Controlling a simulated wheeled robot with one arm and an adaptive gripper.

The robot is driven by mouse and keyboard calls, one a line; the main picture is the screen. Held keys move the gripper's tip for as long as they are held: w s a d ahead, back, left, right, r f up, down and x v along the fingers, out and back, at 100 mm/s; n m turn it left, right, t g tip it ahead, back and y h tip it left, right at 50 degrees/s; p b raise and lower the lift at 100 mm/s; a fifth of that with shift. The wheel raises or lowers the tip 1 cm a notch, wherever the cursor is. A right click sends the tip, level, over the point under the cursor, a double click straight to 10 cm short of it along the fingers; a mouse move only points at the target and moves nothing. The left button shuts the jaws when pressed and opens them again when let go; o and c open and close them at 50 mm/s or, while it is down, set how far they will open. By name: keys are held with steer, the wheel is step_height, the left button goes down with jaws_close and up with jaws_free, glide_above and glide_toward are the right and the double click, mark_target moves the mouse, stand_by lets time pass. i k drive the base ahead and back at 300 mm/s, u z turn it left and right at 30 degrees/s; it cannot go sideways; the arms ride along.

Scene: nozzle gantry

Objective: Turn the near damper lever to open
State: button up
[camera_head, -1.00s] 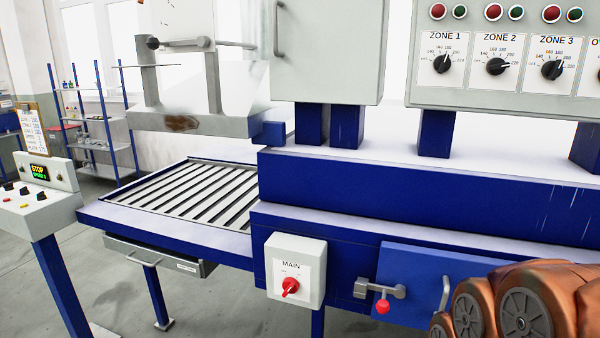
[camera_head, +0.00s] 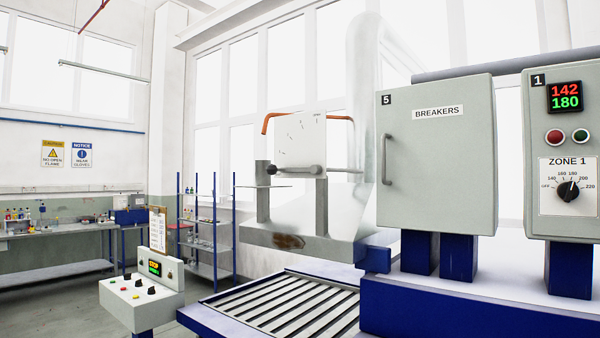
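A grey lever (camera_head: 293,169) with a dark round knob at its left end lies roughly level in front of the exhaust hood. It looks like the near damper lever. Its hub is at the right, and a thin rod runs on to the right from there. Behind and above it stands a pale plate (camera_head: 300,140) with small dial marks and tiny lettering near its upper right that seems to read "OPEN". An orange bent bar (camera_head: 266,123) shows behind the plate; I cannot tell whether it is another lever. My gripper is not in view.
The hood's grey lower edge (camera_head: 300,243) has a rusty patch and hangs above a slatted conveyor (camera_head: 290,308). The breaker cabinet (camera_head: 436,190) and Zone 1 panel (camera_head: 567,195) stand at right. A control pedestal (camera_head: 142,296) stands at lower left, with blue shelves (camera_head: 207,235) behind.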

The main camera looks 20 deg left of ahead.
mark_target(271, 169)
steer(key=u, duration=0.05)
steer(key=k, duration=0.5)
steer(key=u, duration=0.65)
steer(key=i, duration=0.5)
steer(key=u, duration=1.1)
steer(key=i, duration=1.25)
steer(key=u, duration=0.5)
